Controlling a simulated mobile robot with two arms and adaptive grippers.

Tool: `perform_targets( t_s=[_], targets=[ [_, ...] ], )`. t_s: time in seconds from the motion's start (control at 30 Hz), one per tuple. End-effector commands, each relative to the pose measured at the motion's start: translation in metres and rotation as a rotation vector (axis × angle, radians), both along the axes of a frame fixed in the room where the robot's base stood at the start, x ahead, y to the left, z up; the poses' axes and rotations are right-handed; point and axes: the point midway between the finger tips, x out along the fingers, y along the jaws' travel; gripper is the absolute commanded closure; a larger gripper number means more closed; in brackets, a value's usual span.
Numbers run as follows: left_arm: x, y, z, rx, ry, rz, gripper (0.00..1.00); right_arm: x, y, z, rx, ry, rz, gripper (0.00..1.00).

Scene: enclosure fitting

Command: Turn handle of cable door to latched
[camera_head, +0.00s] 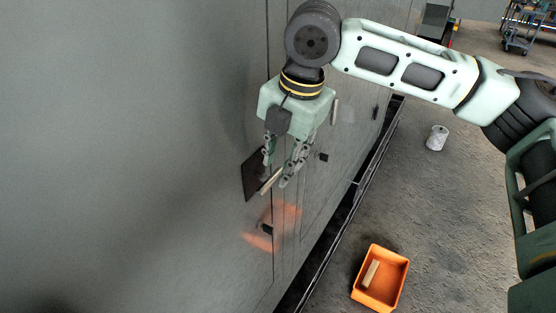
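A grey metal enclosure wall (130,150) with door seams fills the left and middle of the head view. A short pale bar handle (270,182) stands slanted on it beside a dark square plate (250,176). I cannot tell for sure which seams bound the cable door or whether it is latched. My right gripper (276,178) points down at the handle. Its two fingers are apart, with the fingertips on either side of the handle's upper part; contact is not clear. My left gripper is not in view.
A second pale bar (334,111) is on the wall behind the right gripper. Small dark fittings (323,157) dot the panels. An orange bin (400,278) holding a pale block (370,274) and a white can (437,138) stand on open floor at right.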

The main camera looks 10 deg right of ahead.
Motion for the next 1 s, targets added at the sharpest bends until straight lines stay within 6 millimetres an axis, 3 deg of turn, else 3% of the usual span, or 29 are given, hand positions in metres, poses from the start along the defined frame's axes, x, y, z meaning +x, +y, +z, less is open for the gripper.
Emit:
perform_targets(
  t_s=[0.1, 0.17, 0.27, 0.43, 0.53, 0.63, 0.87, 1.0],
  targets=[
    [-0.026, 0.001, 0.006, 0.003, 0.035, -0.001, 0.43, 0.002, 0.002, -0.014, -0.003, 0.003, -0.001, 0.7],
    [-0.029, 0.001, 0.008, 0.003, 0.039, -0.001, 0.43, 0.003, 0.003, -0.02, -0.001, 0.002, -0.001, 0.7],
    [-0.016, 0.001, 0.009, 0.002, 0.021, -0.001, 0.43, 0.004, 0.003, -0.025, -0.001, 0.001, -0.001, 0.7],
    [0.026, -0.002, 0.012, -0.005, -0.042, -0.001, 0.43, 0.004, 0.004, -0.027, 0.001, -0.001, -0.001, 0.7],
    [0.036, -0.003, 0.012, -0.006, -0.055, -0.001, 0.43, 0.004, 0.004, -0.027, 0.0, 0.0, -0.001, 0.71],
    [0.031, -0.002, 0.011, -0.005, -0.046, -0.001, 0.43, 0.004, 0.004, -0.027, 0.0, 0.0, -0.001, 0.8],
    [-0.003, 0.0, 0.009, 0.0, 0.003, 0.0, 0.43, 0.004, 0.004, -0.027, 0.0, 0.0, -0.002, 1.0],
    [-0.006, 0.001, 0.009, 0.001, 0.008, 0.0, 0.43, 0.004, 0.004, -0.027, 0.0, 0.0, -0.002, 1.0]
  ],
)
